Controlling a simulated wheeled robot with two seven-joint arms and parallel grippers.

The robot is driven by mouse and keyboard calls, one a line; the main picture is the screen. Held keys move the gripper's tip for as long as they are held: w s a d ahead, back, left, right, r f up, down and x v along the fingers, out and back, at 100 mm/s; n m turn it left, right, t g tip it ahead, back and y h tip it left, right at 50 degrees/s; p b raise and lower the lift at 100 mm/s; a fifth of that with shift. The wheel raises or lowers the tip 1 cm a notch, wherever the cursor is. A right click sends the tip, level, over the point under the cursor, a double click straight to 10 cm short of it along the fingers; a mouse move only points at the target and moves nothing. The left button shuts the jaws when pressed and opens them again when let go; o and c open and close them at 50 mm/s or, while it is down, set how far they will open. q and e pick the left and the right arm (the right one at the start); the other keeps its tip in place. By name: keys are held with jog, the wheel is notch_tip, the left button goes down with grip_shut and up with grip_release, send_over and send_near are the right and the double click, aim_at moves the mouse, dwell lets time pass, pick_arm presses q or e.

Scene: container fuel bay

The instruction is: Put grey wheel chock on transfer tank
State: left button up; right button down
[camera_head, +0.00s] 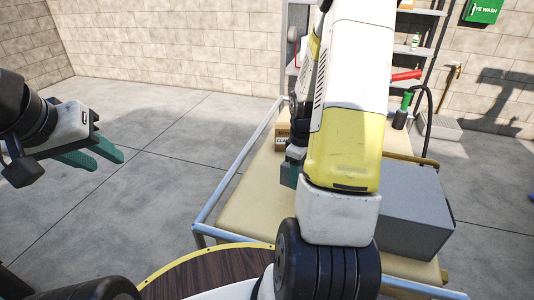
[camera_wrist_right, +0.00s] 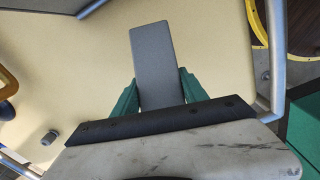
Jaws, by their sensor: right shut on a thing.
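The grey wheel chock (camera_wrist_right: 153,55) is a flat-faced grey block in the right wrist view. My right gripper (camera_wrist_right: 158,82) is shut on it, with a green finger on each side, over the tan cart top (camera_wrist_right: 85,75). In the head view my right arm hides the chock and most of that gripper. A large grey box (camera_head: 418,200), which looks like the transfer tank, stands on the right part of the cart, right of my right arm. My left gripper (camera_head: 108,160) is open and empty over the floor at the left.
A blue-grey rail (camera_head: 235,165) edges the cart. A small cardboard box (camera_head: 282,133) sits at its far left. A green-topped bottle (camera_head: 403,108), a black hose (camera_head: 425,103) and shelving (camera_head: 425,45) are behind. A round wooden top (camera_head: 205,270) is in front.

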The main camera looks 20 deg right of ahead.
jog(key=shift+s+d+f+n, duration=0.2)
jog(key=shift+s+d+n, duration=0.1)
jog(key=shift+d, duration=0.15)
jog(key=shift+s+d+f+n, duration=0.2)
jog(key=shift+s+d, duration=0.1)
jog(key=shift+d, duration=0.15)
jog(key=shift+w, duration=0.35)
jog(key=w+a, duration=0.1)
jog(key=w, duration=0.3)
jog(key=w+a+f, duration=0.1)
jog(key=w, duration=0.4)
jog(key=w+a, duration=0.1)
jog(key=w, duration=0.4)
jog(key=shift+w+a+f, duration=0.25)
jog(key=shift+a, duration=0.15)
jog(key=shift+f, duration=1.75)
jog(key=shift+f, duration=0.1)
jog(key=c, duration=0.6)
grip_release()
